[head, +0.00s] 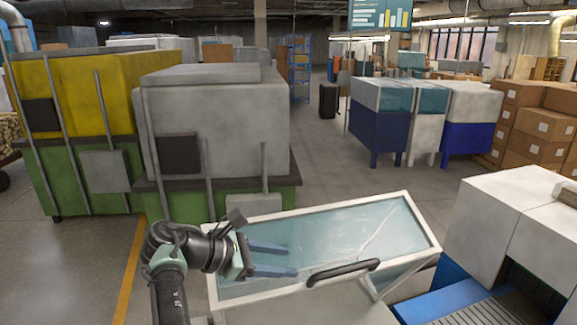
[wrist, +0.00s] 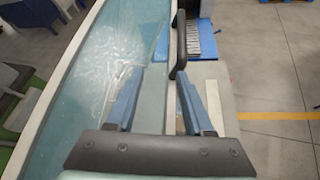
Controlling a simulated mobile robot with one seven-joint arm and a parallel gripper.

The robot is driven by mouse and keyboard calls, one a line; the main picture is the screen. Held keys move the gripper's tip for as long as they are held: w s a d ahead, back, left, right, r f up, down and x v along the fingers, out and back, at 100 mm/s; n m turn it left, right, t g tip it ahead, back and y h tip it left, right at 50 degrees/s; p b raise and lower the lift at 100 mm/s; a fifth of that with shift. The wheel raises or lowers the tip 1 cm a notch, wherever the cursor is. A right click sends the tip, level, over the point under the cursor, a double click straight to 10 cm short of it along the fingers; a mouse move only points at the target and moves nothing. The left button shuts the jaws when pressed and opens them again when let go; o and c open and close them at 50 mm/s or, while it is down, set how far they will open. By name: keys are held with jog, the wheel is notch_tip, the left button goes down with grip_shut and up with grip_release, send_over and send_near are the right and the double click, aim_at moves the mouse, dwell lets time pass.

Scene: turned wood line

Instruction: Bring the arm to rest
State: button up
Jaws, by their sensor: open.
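My gripper (head: 273,258) is in the lower middle of the head view, with its two blue fingers spread apart and nothing between them. It is in front of or above a glass-topped panel with a white frame (head: 436,243), left of the panel's dark handle (head: 343,272). In the wrist view, my gripper (wrist: 160,98) shows its fingers apart over the frame's edge. The dark handle (wrist: 181,50) lies beyond the fingertips there. I cannot tell whether the fingers touch the panel.
A blue and white machine (head: 510,225) stands at the right. Large grey (head: 215,115) and yellow (head: 95,90) machines fill the left. Cardboard boxes (head: 535,125) are stacked at the far right. Open floor (head: 325,165) lies beyond the panel.

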aim_at(259, 236)
jog(key=w+a+m+t+y+b, duration=0.2)
jog(key=w+y, duration=0.1)
jog(key=shift+w+a+f+m+t, duration=0.1)
jog(key=shift+a+f+m+t, duration=0.2)
jog(key=shift+f+m+t, duration=0.1)
jog(key=r+m+t+y, duration=0.1)
jog(key=w+a+r+m+t+y+b, duration=0.1)
jog(key=a+r+b, duration=0.1)
jog(key=shift+w+m+t+y, duration=0.25)
jog(key=shift+m+t+y, duration=0.15)
jog(key=s+d+r+m+t+y+b, duration=0.1)
jog(key=s+r+m+t+y+b, duration=0.15)
jog(key=s+r+m+t, duration=0.5)
jog(key=s+d+r+m+t+y+b, duration=0.2)
jog(key=s+r+t+b, duration=0.15)
jog(key=r, duration=0.75)
jog(key=s+d+r+m+t+b, duration=0.1)
jog(key=s+r, duration=0.3)
jog(key=s, duration=0.5)
jog(key=s+d+r+m+t+b, duration=0.1)
jog(key=s+r+m+t, duration=0.3)
jog(key=s, duration=0.6)
jog(key=shift+d+r+y, duration=0.25)
jog(key=shift+d+y, duration=0.2)
jog(key=shift+d, duration=0.25)
jog(key=shift+f+b, duration=0.1)
jog(key=shift+b, duration=0.25)
